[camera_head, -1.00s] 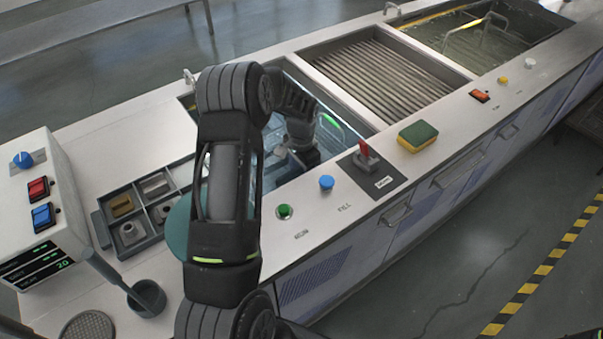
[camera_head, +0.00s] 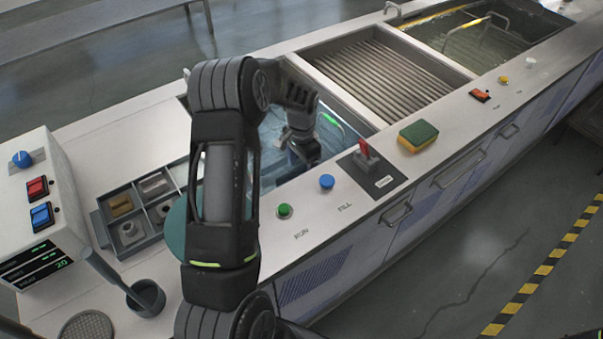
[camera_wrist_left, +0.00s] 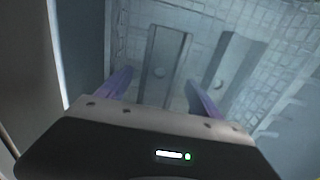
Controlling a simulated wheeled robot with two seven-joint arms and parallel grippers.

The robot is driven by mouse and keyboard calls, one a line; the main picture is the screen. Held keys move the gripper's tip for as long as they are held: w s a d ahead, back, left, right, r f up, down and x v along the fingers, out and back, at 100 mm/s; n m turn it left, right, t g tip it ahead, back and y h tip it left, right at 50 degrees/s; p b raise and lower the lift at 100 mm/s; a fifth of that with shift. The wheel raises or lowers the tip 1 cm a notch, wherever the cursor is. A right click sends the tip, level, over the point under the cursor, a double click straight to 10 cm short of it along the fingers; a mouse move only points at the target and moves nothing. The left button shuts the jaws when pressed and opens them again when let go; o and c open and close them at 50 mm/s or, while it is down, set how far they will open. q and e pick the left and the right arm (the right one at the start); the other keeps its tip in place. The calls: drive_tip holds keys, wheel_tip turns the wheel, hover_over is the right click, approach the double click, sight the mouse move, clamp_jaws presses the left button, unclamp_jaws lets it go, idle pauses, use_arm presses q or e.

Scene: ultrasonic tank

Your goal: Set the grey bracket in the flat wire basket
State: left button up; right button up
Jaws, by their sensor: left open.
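A long grey bracket (camera_wrist_left: 163,65) with a hole lies in the left wrist view. A similar grey shape (camera_wrist_left: 226,70) lies right of it; I cannot tell whether it is a separate piece. Around them is a pale grid (camera_wrist_left: 285,85), which looks like the flat wire basket's mesh, though I cannot separate it clearly from the tank floor. My left gripper (camera_wrist_left: 160,78) is open, its purple fingers on either side of the first bracket. In the head view the left gripper (camera_head: 304,152) is down in the near tank, and my arm hides part of that tank. My right gripper is not in view.
The parts tray (camera_head: 137,214), dipper cup (camera_head: 146,298) and control box (camera_head: 38,190) stand at left. A red switch (camera_head: 366,153) and a green-yellow sponge (camera_head: 418,136) sit on the front rim. A ribbed basin (camera_head: 378,75) lies beyond the near tank.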

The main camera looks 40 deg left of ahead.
use_arm(q)
wheel_tip(320, 180, up, 10)
drive_tip(key=shift+f+b, duration=0.25)
drive_tip(key=shift+b, duration=0.2)
idle(0.4)
